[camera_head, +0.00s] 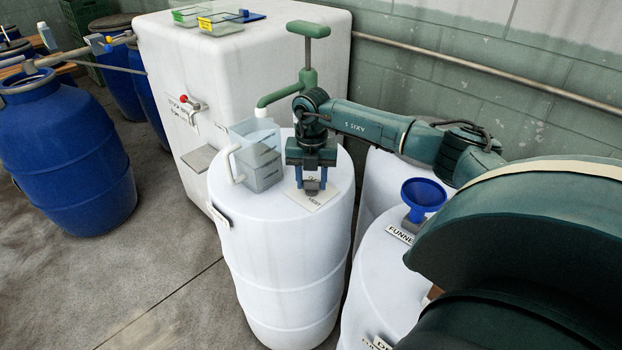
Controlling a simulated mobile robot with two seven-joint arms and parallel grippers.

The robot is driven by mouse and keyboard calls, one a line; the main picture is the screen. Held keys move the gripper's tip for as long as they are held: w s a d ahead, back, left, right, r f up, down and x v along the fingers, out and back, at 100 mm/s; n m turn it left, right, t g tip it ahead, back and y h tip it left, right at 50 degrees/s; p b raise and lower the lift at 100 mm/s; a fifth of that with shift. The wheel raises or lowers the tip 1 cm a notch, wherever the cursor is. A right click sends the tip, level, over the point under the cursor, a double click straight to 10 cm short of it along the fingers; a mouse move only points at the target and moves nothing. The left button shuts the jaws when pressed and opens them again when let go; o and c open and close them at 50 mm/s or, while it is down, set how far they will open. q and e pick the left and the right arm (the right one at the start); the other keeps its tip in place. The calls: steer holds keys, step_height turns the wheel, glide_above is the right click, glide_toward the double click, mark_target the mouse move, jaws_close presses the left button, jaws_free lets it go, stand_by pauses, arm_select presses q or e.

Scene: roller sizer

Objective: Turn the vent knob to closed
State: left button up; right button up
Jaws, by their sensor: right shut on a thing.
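My right gripper (312,180) reaches in from the right and points down over the top of the white barrel (285,255). Its two blue fingers are shut on the small dark grey vent knob (312,187). The fingers and palm hide most of the knob, and I cannot tell which way it points. A pale label (320,199) lies flat on the barrel top around the knob; its print is too small to read surely. My left gripper does not show.
A clear jug (258,165) and a green hand pump (307,78) stand close to the gripper. A blue funnel (423,193) is at the right. A white tank (270,60) with a red-handled tap stands behind. Blue barrels (70,150) stand left; the floor between is clear.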

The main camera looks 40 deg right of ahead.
mark_target(313, 182)
steer(key=n, duration=0.4)
steer(key=shift+d+n, duration=0.1)
steer(key=shift+n, duration=0.2)
steer(key=n, duration=0.3)
steer(key=shift+b, duration=0.4)
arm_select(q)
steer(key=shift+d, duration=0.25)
arm_select(e)
steer(key=shift+d+n, duration=0.1)
steer(key=shift+n, duration=1)
steer(key=shift+r, duration=0.1)
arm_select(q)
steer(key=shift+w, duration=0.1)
arm_select(e)
steer(key=o, duration=1)
arm_select(q)
steer(key=shift+b, duration=0.5)
arm_select(e)
step_height(313, 182, up, 13)
steer(key=shift+r, duration=0.1)
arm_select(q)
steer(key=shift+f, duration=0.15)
arm_select(e)
steer(key=shift+s, duration=0.1)
